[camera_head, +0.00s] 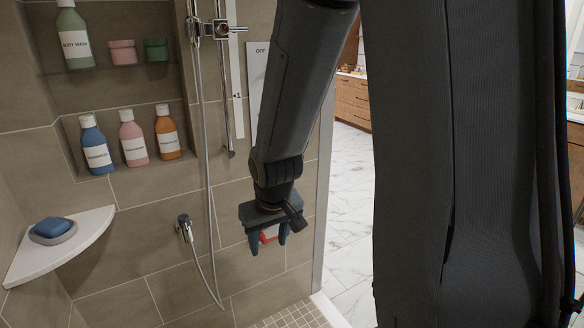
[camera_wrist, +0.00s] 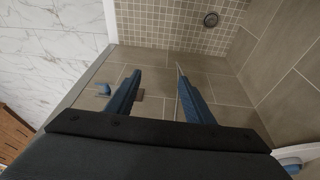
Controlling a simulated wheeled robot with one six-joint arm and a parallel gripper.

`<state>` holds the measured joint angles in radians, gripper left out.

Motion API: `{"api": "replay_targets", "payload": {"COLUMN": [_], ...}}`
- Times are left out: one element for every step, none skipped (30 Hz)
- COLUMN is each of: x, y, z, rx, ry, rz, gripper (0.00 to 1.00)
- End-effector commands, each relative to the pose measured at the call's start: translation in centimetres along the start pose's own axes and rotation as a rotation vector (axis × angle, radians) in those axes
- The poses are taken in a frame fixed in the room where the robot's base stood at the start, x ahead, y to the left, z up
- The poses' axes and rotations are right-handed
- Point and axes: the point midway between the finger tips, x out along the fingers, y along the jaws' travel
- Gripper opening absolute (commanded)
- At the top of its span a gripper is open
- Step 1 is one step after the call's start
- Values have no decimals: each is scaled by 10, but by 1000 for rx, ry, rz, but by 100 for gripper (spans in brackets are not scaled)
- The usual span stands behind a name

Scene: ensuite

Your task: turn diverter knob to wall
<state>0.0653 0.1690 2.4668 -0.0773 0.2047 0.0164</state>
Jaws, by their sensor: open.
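My gripper (camera_head: 268,243) hangs pointing down in front of the tiled shower wall in the head view. In the wrist view its two dark blue fingers (camera_wrist: 157,76) are spread apart, with no object held between them. A pale upright panel (camera_head: 257,62) marked "OFF" is on the wall behind my arm, which hides much of it. I cannot make out the diverter knob clearly. A small red and white patch (camera_head: 268,236) shows between the fingers in the head view. A small blue fitting (camera_wrist: 103,90) is left of the fingers in the wrist view; I cannot tell what it is.
A hose outlet (camera_head: 184,222) sits lower. Bottles stand in wall niches. A corner shelf (camera_head: 70,243) holds a blue soap (camera_head: 52,227). A drain (camera_wrist: 210,19) is in the floor.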

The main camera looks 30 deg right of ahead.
Motion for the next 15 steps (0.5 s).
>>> {"api": "replay_targets", "payload": {"x": [16, 24, 35, 43, 50, 59, 65, 70, 77, 82, 86, 91, 94, 97, 100], "y": [14, 23, 35, 45, 54, 66, 76, 85, 97, 106, 115, 127, 136, 144, 154], "z": [-28, -48, -73, -91, -108, -131, -147, -162, -181, -193, -205, -220, -229, -238, -246], "rx": [7, 11, 13, 13, 15, 15, 14, 15, 15, 14, 13, 12, 10, 9, 9], "ry": [68, 119, 189, 241, 294, 364, 417, 469, 540, 591, 644, 714, 766, 817, 881], "rz": [11, 17, 24, 28, 32, 36, 37, 38, 37, 36, 33, 30, 26, 20, 12], "gripper": [48, 48, 48, 48, 48, 48, 48, 48, 48, 48, 48, 48, 48, 48, 48]}}
